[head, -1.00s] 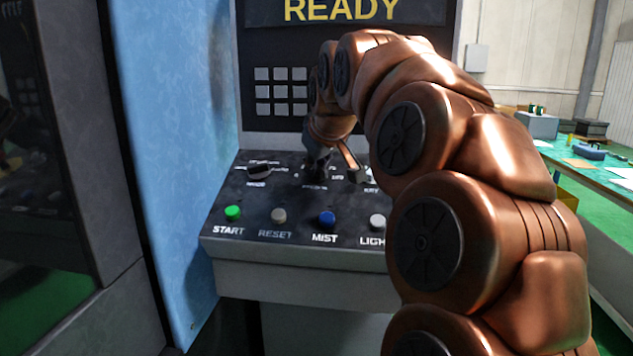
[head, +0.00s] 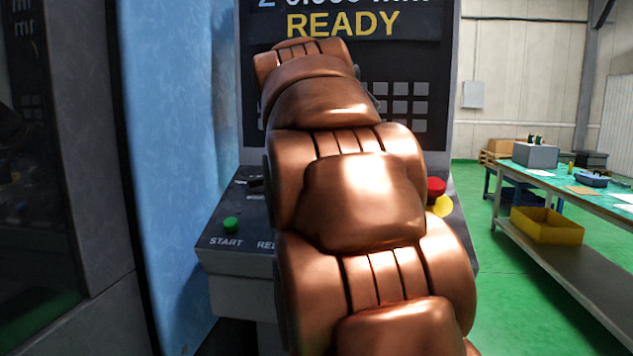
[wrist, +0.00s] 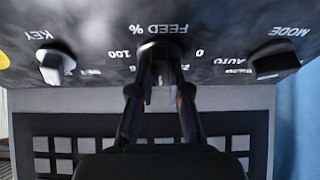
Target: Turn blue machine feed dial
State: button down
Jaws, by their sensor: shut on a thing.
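The feed dial (wrist: 160,46) shows in the wrist view on the dark panel, under the inverted label "FEED %" with marks 0 and 100 beside it. My gripper (wrist: 160,72) has its two fingers closed in on the dial, and they cover most of it. The dial's pointer and exact setting are hidden. In the head view my arm blocks the dial and the gripper.
The wrist view shows a KEY switch (wrist: 55,65) left of the dial and a MODE knob (wrist: 272,62) right of it. The head view shows a green START button (head: 231,224) and a red emergency stop (head: 436,187). A green-topped table (head: 560,176) stands right.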

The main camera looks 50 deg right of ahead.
dwell(0.5)
jog(key=c, duration=1.1)
grip_release()
jog(key=shift+r, duration=0.1)
jog(key=v, duration=1.1)
jog(key=shift+s+a+r, duration=0.15)
jog(key=shift+a+r, duration=0.1)
jog(key=shift+a, duration=0.05)
